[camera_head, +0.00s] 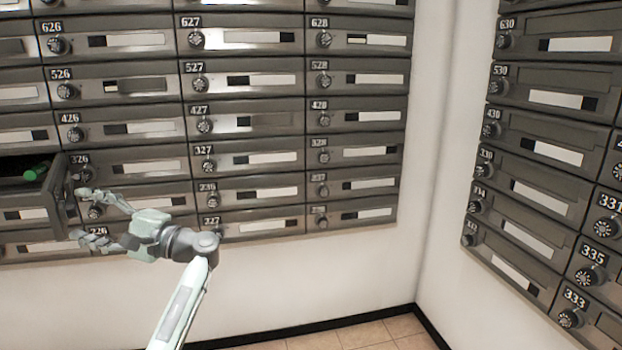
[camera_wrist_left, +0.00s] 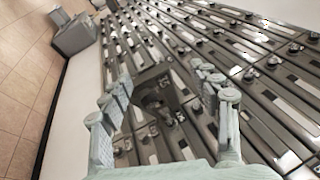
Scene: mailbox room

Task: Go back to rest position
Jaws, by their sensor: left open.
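My left gripper (camera_head: 82,215) reaches in from the lower middle of the head view, in front of the lower rows of mailboxes on the left. Its fingers are spread apart, with nothing seen between them. Just left of the fingertips, a mailbox drawer (camera_head: 28,200) stands pulled out from the wall. My right gripper does not show.
A wall of grey numbered mailboxes (camera_head: 250,119) with round dials fills the back. Another bank of mailboxes (camera_head: 540,142) covers the right wall. A white wall corner (camera_head: 440,130) lies between them. Tiled floor (camera_head: 365,335) shows at the bottom. Space right of my gripper is clear.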

